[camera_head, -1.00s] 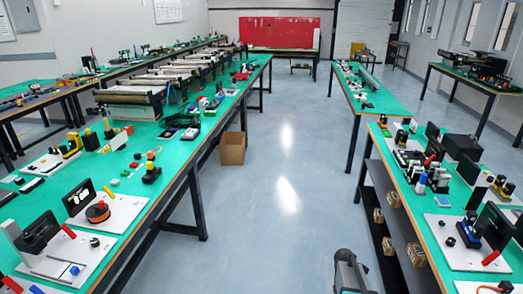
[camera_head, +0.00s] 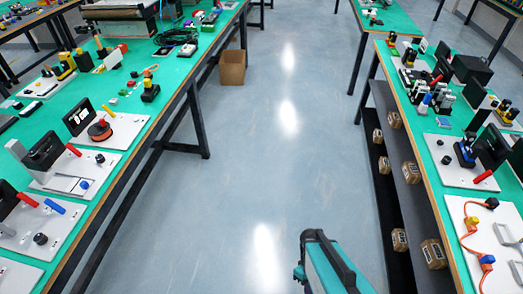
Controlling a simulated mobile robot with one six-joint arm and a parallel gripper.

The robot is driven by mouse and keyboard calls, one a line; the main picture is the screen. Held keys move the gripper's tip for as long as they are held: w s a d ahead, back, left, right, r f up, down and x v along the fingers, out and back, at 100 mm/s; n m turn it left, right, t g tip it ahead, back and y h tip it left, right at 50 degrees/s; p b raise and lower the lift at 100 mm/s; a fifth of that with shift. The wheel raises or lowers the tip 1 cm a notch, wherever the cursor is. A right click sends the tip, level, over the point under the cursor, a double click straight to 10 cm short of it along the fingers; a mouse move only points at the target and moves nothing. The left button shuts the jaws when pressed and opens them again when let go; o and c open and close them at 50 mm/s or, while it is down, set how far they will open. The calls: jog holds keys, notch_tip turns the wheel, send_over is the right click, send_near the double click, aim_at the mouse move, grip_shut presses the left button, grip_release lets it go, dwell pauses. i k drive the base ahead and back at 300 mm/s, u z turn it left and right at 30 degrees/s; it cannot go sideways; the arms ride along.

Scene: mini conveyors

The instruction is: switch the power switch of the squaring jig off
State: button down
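I cannot tell which station is the squaring jig. Several white base plates with black upright boxes, levers and knobs line the near left bench: one with an orange-red disc (camera_head: 99,129), one with a red lever and a blue knob (camera_head: 85,184), and one with red and blue levers and a black knob (camera_head: 40,239). On the right bench are a plate with a blue part and red lever (camera_head: 466,153) and a plate with an orange cable (camera_head: 481,257). Power switch positions are too small to read. A teal and black part of my own body (camera_head: 325,265) shows at the bottom. My gripper is not in view.
The left green bench (camera_head: 128,165) and right green bench (camera_head: 408,121) flank a clear grey aisle (camera_head: 255,180). A cardboard box (camera_head: 232,67) stands by the left bench. Several small brown boxes (camera_head: 400,240) sit on the shelf under the right bench.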

aim_at(488, 174)
jog(key=k, duration=0.65)
jog(key=u, duration=0.55)
jog(key=i, duration=1.4)
jog(key=z, duration=0.35)
